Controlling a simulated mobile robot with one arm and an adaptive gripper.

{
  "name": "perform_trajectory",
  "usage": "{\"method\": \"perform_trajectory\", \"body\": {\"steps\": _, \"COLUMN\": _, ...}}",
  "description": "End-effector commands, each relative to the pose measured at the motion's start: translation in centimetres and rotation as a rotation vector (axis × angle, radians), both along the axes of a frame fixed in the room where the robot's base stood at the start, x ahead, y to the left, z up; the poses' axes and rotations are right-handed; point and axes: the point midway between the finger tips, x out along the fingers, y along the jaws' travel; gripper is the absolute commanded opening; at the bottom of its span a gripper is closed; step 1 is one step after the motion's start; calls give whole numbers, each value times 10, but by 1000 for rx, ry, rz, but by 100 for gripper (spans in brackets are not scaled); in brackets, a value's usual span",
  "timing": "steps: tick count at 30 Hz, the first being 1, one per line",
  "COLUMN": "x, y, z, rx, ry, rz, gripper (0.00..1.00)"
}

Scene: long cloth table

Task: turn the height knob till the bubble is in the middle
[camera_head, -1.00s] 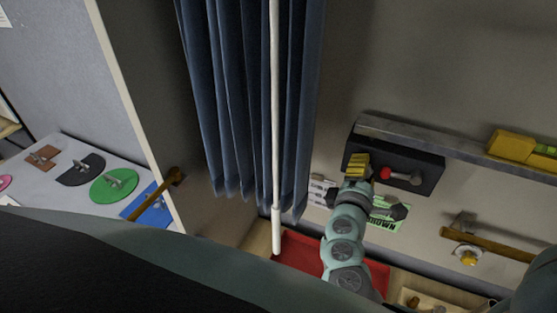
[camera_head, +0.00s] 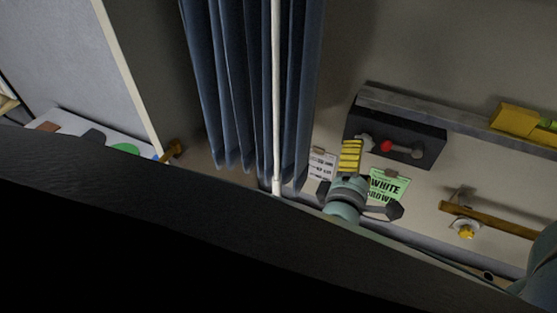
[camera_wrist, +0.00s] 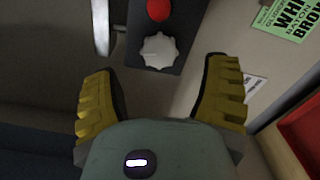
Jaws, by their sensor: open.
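A white scalloped knob (camera_wrist: 160,50) sits on the black box (camera_wrist: 172,25), which is fixed at the left end of a long grey bar. In the head view the knob (camera_head: 365,143) shows at the left of the box (camera_head: 425,155). A yellow level (camera_head: 515,118) with a green vial (camera_head: 551,126) stands on the bar at the right edge; its bubble is too small to read. My gripper (camera_wrist: 161,68) is open and empty in the wrist view, its yellow fingers apart on either side of the knob's line, short of it. It also shows in the head view (camera_head: 350,153).
A red button (camera_wrist: 158,10) and a metal lever (camera_wrist: 101,28) are on the box near the knob. A green sign (camera_head: 388,185) hangs below the box. A hammer-like wooden handle (camera_head: 490,219) and a yellow knob (camera_head: 466,231) are at right. A blue curtain (camera_head: 230,90) hangs left.

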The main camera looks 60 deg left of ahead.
Motion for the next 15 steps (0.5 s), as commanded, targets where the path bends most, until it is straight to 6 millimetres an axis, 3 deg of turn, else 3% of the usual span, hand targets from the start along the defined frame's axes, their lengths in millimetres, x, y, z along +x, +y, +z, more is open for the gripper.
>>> {"method": "perform_trajectory", "body": {"steps": 6, "x": -32, "y": -17, "z": 0, "rx": 1, "ry": 2, "rz": 9, "gripper": 75}}
{"method": "perform_trajectory", "body": {"steps": 15, "x": -51, "y": -28, "z": 1, "rx": 4, "ry": -1, "rz": 6, "gripper": 75}}
